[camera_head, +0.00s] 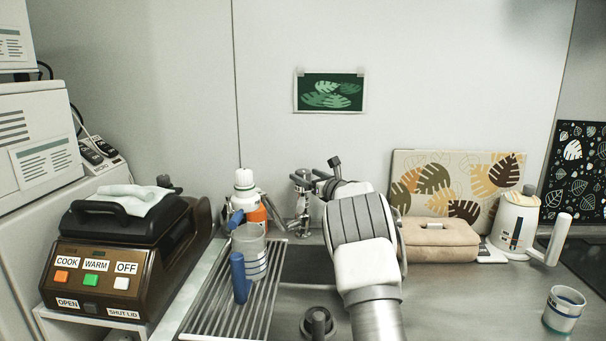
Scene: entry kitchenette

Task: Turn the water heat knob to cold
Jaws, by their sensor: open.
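A metal faucet (303,195) stands at the back of the sink, left of my arm. Dark parts show beside its top, close to my gripper. My gripper (327,174) is at the far end of my arm, mostly hidden behind my own wrist. It is open, and I see nothing held in it. I cannot clearly make out the water heat knob or its setting, nor whether my gripper touches the faucet. A round grey and dark fitting (318,322) sits at the front edge of the sink area.
A drying rack (205,318) holds a clear cup (250,250) left of the sink. A white and orange bottle (246,195) stands behind it. A tan case (436,240), white kettle (515,222) and striped cup (564,308) are right. A cooker (110,262) is far left.

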